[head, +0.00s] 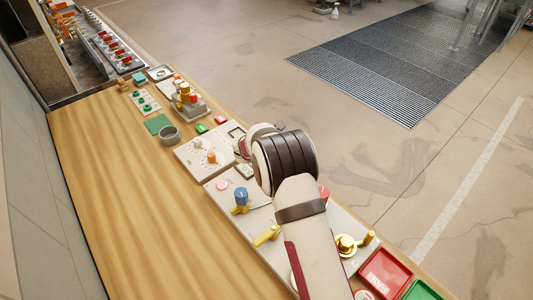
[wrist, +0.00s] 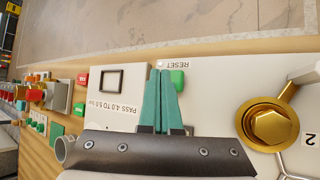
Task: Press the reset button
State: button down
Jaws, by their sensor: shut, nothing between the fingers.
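In the head view my arm covers the gripper, and I cannot make out the reset button there.
A large brass hex fitting (wrist: 268,124) stands on the panel to the right. In the head view, a blue-topped valve (head: 241,196), yellow handle (head: 267,236) and red tray (head: 386,272) line the wooden bench (head: 130,205).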

jog(key=shift+f, duration=0.1)
dwell(0.7)
jog(key=shift+f, duration=0.3)
jog(key=shift+f, duration=0.5)
dwell(0.6)
dwell(0.3)
jog(key=shift+r, duration=0.9)
jog(key=shift+r, duration=2.55)
